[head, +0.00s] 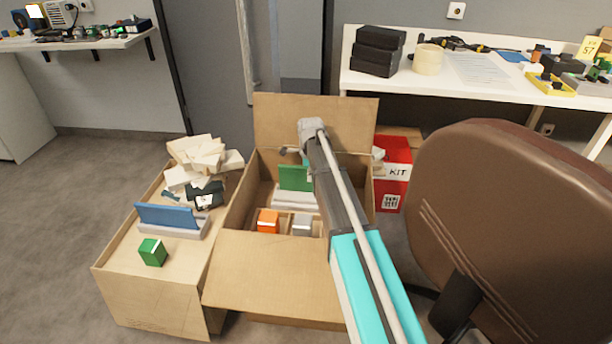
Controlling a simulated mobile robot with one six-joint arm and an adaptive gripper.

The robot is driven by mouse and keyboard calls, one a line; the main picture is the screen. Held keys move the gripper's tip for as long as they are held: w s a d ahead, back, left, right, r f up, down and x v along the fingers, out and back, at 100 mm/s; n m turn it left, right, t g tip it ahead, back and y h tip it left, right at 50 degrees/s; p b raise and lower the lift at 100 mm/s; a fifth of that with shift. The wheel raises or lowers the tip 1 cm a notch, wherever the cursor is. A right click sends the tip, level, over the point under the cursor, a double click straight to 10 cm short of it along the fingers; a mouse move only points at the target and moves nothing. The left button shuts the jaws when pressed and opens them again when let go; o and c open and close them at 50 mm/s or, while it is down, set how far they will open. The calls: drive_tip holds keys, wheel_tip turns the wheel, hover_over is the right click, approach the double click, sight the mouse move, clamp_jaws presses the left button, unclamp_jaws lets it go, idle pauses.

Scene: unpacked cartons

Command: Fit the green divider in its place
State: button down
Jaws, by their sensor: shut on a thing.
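The green divider (294,177) is upright inside the open cardboard carton (270,270), partly hidden by my arm. Its lower edge appears at the pale grey slotted block (292,198); I cannot tell whether it is in a slot or just above it. My gripper (303,158) is at the divider's top edge, shut on it, with the fingers mostly hidden behind my arm. A blue divider (167,216) stands in another pale block (172,230) on the wooden box to the left.
An orange block (268,221) and a grey block (301,224) sit in the carton's front compartments. A green cube (153,252) and pale scraps (200,155) lie on the left box. A brown chair (510,220) and red kit box (393,170) stand right.

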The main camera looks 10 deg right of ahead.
drive_tip(key=shift+f+b, duration=0.45)
drive_tip(key=shift+f, duration=0.05)
drive_tip(key=c, duration=0.7)
unclamp_jaws()
drive_tip(key=shift+s, duration=0.1)
